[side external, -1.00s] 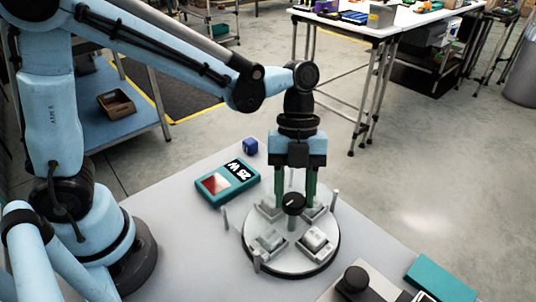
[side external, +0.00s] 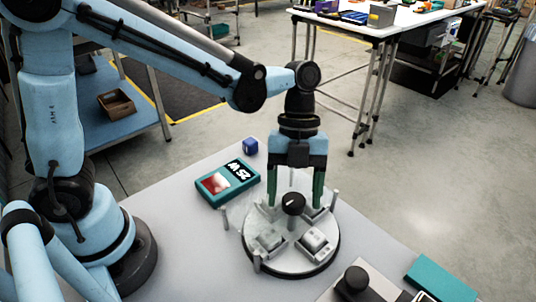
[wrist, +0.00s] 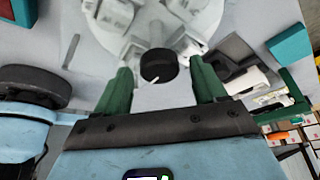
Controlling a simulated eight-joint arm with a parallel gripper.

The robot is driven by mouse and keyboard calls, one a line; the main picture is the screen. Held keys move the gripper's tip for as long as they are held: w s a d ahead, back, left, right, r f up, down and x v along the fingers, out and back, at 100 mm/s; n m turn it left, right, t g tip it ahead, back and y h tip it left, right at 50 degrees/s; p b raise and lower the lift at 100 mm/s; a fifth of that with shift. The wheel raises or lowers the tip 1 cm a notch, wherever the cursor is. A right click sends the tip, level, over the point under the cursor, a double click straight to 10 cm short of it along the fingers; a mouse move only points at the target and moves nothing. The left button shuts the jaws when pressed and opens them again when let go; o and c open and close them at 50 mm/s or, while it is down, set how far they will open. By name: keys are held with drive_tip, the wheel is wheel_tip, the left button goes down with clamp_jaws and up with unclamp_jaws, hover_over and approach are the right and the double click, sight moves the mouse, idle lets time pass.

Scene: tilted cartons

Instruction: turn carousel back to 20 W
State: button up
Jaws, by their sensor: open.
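The carousel (side external: 283,262) is a round pale plate with box-like holders and upright pegs, on the grey table. A black knob (side external: 292,204) with a pale mark stands at its centre. My gripper (side external: 295,200) points down over the carousel, with its green fingers open on either side of the knob. In the wrist view the knob (wrist: 157,65) sits between the fingertips (wrist: 162,78), with gaps visible on both sides. A teal box (side external: 228,184) with a red-and-white panel has a black display, upside down in view, that seems to read 25 W.
At the front right are a pale plate with a black knob (side external: 356,279) and a teal block (side external: 440,280). The table (side external: 178,225) is bare left of the carousel.

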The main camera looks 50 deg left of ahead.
drive_tip(key=shift+r, duration=0.1)
drive_tip(key=v, duration=1.2)
drive_tip(key=s+a+f+n+t+y, duration=0.1)
drive_tip(key=a+n+t, duration=0.4)
drive_tip(key=n, duration=0.8)
drive_tip(key=s+a+f+n+t+y, duration=0.2)
drive_tip(key=a+f+n+t, duration=0.3)
drive_tip(key=n, duration=0.9)
drive_tip(key=shift+s+a, duration=0.9)
drive_tip(key=shift+a, duration=0.5)
